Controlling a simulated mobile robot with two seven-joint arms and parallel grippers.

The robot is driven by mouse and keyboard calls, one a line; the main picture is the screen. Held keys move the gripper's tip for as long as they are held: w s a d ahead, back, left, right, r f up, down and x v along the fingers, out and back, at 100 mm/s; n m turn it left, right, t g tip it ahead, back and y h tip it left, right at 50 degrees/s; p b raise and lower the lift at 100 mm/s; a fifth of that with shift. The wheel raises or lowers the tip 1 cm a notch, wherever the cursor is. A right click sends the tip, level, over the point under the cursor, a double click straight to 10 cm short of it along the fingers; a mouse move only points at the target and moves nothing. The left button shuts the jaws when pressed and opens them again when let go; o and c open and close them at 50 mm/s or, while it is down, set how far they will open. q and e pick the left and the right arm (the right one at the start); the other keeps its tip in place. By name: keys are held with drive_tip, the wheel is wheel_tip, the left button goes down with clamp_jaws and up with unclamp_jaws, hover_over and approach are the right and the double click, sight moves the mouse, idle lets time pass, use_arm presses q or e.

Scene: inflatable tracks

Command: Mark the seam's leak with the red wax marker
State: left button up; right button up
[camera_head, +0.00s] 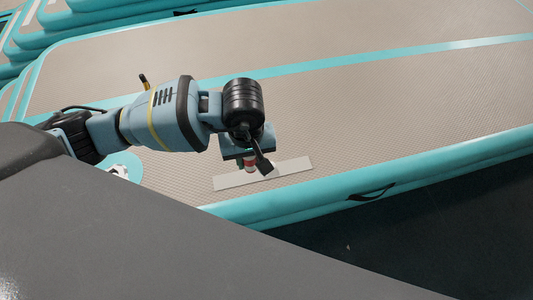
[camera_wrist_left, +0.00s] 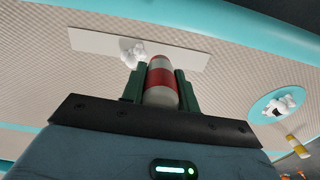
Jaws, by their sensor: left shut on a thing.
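My left gripper (camera_head: 250,158) is shut on a red and white cylinder, which looks like the wax marker (camera_wrist_left: 162,80). The marker stands between the two dark green fingers, over the inflatable track. A pale grey seam strip (camera_head: 290,167) lies on the track just below the gripper; it also shows in the left wrist view (camera_wrist_left: 90,41). A lump of white foam (camera_wrist_left: 131,50) sits at the strip's edge, just left of the marker. I cannot tell whether the marker touches the strip. My right gripper is out of view.
The beige track (camera_head: 400,105) has teal edges and a dark handle (camera_head: 371,192) on its near side. A round teal patch (camera_wrist_left: 262,108) with white foam lies to one side. More tracks (camera_head: 25,45) are stacked at the back left. Dark floor (camera_head: 450,230) lies at the right.

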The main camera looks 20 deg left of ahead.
use_arm(q)
drive_tip(key=w+b, duration=0.1)
drive_tip(key=w+d+n+b, duration=0.2)
drive_tip(key=shift+w+f, duration=0.25)
drive_tip(key=shift+f, duration=0.05)
drive_tip(key=shift+f, duration=0.1)
wheel_tip(320, 180, down, 5)
drive_tip(key=b, duration=0.3)
drive_tip(key=shift+s, duration=0.1)
drive_tip(key=shift+f+b, duration=0.35)
drive_tip(key=shift+b, duration=0.15)
drive_tip(key=shift+f, duration=0.1)
